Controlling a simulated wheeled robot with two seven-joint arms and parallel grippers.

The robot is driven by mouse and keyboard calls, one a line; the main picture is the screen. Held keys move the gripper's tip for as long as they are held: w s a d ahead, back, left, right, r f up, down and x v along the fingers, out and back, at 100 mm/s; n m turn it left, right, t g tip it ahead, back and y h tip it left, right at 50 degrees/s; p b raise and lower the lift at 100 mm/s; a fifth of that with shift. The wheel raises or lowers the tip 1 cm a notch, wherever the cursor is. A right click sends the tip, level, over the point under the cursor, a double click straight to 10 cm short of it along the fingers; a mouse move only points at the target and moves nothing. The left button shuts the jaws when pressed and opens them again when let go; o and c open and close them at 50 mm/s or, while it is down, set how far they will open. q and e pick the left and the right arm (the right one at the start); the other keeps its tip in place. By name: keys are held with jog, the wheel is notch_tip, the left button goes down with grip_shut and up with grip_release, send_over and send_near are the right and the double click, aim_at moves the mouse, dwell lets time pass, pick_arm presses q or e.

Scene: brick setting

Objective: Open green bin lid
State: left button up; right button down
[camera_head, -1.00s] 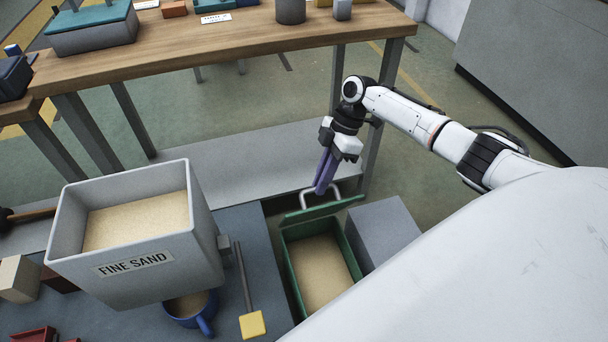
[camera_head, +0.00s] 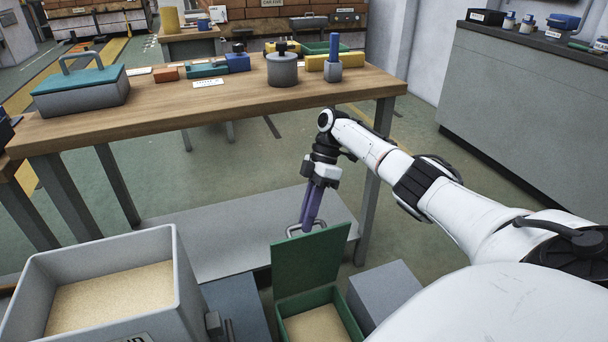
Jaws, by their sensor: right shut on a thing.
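The green bin (camera_head: 338,301) stands low on the floor at the bottom centre, with pale sand inside. Its green lid (camera_head: 311,262) stands raised, roughly upright, at the bin's far side. A grey metal handle (camera_head: 291,231) shows at the lid's top edge. My right gripper (camera_head: 307,224), with purple fingers, points down at that edge and is shut on the lid handle. The fingers hide part of the handle. My left gripper is out of view.
A grey box (camera_head: 385,291) stands close to the right of the bin. A large grey sand container (camera_head: 178,277) is at the lower left. A wooden workbench (camera_head: 200,104) with several items stands behind, with a grey lower shelf (camera_head: 220,236).

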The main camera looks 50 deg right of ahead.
jog(key=shift+s+f, duration=0.2)
jog(key=shift+f, duration=0.3)
jog(key=c, duration=1.8)
grip_release()
jog(key=shift+w+d+f, duration=0.1)
jog(key=shift+d, duration=0.05)
jog(key=shift+r, duration=0.2)
jog(key=v, duration=1)
jog(key=shift+w+r, duration=0.1)
